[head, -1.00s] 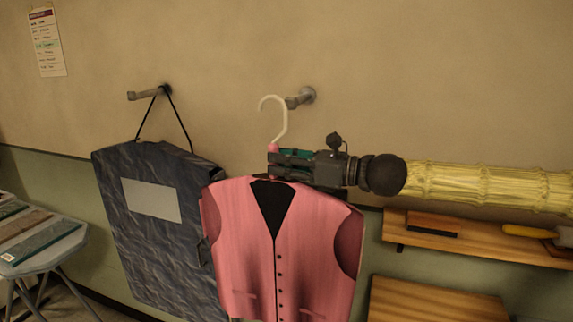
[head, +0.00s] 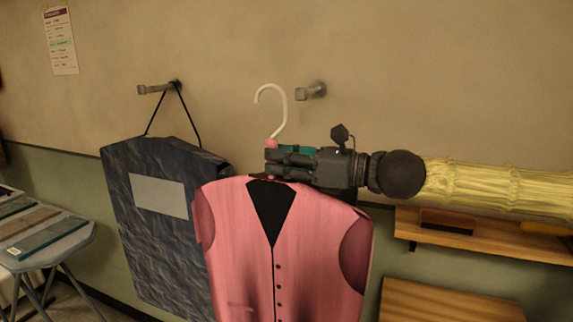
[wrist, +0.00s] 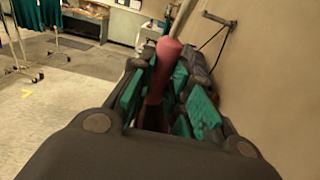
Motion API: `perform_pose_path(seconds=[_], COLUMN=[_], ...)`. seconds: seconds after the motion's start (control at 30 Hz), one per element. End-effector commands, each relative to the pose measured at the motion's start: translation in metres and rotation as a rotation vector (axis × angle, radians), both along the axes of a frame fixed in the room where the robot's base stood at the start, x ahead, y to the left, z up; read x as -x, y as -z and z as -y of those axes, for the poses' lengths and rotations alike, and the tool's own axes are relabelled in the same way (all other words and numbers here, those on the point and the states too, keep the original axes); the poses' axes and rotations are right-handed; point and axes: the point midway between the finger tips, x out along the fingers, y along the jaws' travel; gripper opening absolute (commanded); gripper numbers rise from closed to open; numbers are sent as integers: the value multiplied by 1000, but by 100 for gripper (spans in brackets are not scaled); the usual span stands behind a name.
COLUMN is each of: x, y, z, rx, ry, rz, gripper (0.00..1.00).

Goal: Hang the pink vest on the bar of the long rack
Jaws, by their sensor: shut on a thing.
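The pink vest (head: 312,250) has a black V-neck and a row of dark buttons. It hangs upright from a hanger with a white hook (head: 281,108) and a pink neck. My gripper (head: 275,160) is shut on the hanger's neck, just above the vest's shoulders. In the wrist view the pink neck (wrist: 168,55) sits between the teal finger pads. The hanger's hook is free in the air, left of an empty wall peg (head: 312,90) and apart from it. The long rack's bar is not clearly seen; rack legs on casters (wrist: 22,65) show at the wrist view's upper left.
A small table (head: 55,247) with flat items stands at left. Wooden shelves (head: 490,235) are at lower right. Open floor (wrist: 60,125) shows in the wrist view.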

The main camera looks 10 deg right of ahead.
Motion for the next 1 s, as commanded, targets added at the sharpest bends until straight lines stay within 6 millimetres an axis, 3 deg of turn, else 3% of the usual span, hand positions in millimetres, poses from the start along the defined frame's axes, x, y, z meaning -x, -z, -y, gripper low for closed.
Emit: perform_pose_path(seconds=[1.0], x=[51], y=[1], z=[-35], rx=[0], ry=[-2], rz=[1], gripper=[0])
